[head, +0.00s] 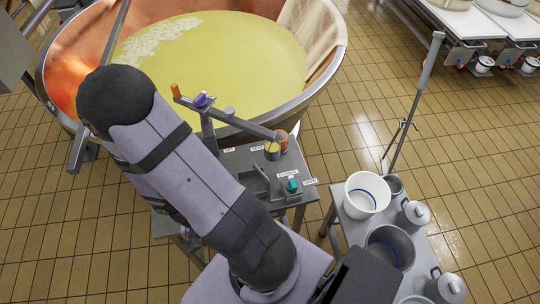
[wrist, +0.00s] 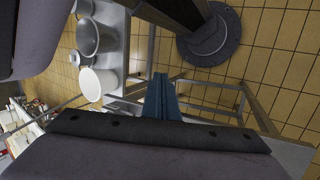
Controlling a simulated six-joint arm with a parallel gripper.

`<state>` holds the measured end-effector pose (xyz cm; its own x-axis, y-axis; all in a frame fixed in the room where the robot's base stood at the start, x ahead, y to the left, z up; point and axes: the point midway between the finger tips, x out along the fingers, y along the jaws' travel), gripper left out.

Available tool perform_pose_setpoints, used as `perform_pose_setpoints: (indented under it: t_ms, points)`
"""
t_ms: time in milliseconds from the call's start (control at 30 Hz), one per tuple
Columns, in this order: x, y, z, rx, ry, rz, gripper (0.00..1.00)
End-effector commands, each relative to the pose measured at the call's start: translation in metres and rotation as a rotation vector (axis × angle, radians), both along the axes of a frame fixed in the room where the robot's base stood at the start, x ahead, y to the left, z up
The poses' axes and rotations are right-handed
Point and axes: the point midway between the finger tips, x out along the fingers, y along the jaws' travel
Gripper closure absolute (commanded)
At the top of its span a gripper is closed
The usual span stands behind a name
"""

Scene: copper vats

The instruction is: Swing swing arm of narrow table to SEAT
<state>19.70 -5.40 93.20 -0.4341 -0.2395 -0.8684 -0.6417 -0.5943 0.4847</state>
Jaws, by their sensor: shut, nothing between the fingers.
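The narrow table (head: 232,163) is grey metal and stands in front of the copper vat in the head view. Its swing arm (head: 245,124) is a grey bar on a post, running from upper left to lower right. An orange grip (head: 176,91) and a purple part (head: 203,100) are at its left end. A yellow-topped cylinder (head: 272,151) and an orange part (head: 282,138) are at its right end, just right of the SEAT label (head: 257,148). My gripper (wrist: 160,78) shows in the wrist view, shut and empty, apart from the swing arm. It is not visible in the head view.
The copper vat (head: 325,72) fills the back. A teal knob (head: 292,185) is on the table's front right. A side table (head: 350,230) at right holds a white bucket (head: 366,207), a steel pot (head: 390,258) and lidded cans. Tiled floor is open at right.

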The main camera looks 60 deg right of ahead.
Motion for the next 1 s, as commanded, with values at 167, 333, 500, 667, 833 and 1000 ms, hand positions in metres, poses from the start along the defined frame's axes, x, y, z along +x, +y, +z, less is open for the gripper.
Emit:
perform_pose_setpoints:
  t_ms: [167, 333, 500, 667, 833, 1000]
  points:
    - [0.054, 0.037, -0.001, 0.117, -0.251, -0.328, 1.0]
    - [0.123, 0.036, 0.013, 0.15, -0.521, -0.62, 1.0]
    - [0.182, -0.004, 0.043, 0.095, -0.794, -0.903, 1.0]
    - [0.206, -0.067, 0.073, -0.044, -1.011, -1.139, 1.0]
    - [0.179, -0.141, 0.084, -0.302, -1.116, -1.281, 1.0]
    - [0.126, -0.186, 0.086, -0.556, -1.075, -1.336, 1.0]
